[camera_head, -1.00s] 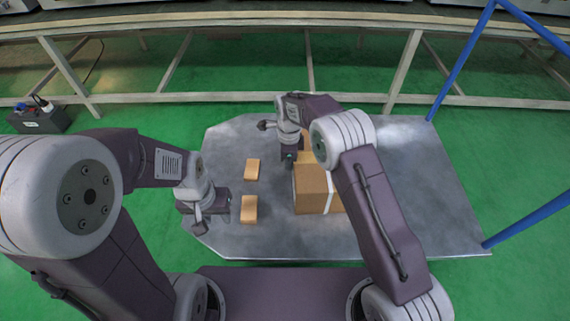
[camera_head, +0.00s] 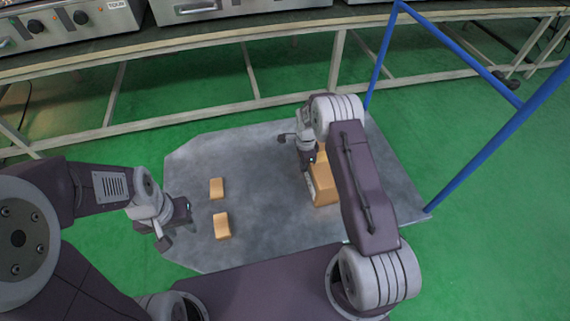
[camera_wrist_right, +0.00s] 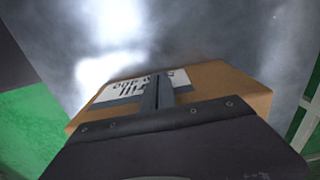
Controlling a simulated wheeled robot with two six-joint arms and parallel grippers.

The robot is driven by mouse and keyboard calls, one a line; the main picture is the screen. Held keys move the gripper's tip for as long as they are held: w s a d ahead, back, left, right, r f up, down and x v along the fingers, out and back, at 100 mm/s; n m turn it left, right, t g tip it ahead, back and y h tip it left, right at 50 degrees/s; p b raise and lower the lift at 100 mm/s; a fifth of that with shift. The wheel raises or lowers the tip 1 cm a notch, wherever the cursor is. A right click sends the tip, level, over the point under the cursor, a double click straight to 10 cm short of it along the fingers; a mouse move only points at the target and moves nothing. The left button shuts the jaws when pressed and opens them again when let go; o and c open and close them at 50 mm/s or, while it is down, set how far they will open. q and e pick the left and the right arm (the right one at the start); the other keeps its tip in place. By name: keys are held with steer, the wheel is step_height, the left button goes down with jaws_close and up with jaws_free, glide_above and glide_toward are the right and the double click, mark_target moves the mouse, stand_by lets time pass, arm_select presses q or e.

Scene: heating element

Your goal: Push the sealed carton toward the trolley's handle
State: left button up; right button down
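The sealed brown carton (camera_head: 323,190) stands on the grey trolley deck (camera_head: 265,225), partly hidden behind my right arm. The trolley's blue handle (camera_head: 487,148) rises at the deck's right end, with bare deck between it and the carton. My right gripper (camera_head: 310,163) is at the carton's left side, away from the handle. In the right wrist view, the carton (camera_wrist_right: 228,85) shows a white printed label, and my right gripper's fingers (camera_wrist_right: 157,92) are together in front of it, apparently against it. My left gripper (camera_head: 184,213) is over the deck's left edge; its fingers are unclear.
Two small tan boxes (camera_head: 217,188) (camera_head: 222,226) lie on the deck's left part, close to my left gripper. A long workbench (camera_head: 240,112) with metal appliances (camera_head: 75,22) runs behind the trolley. Green floor surrounds the trolley.

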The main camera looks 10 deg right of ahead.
steer(key=shift+d, duration=0.65)
step_height(320, 180, up, 9)
steer(key=p, duration=0.4)
steer(key=shift+p, duration=0.3)
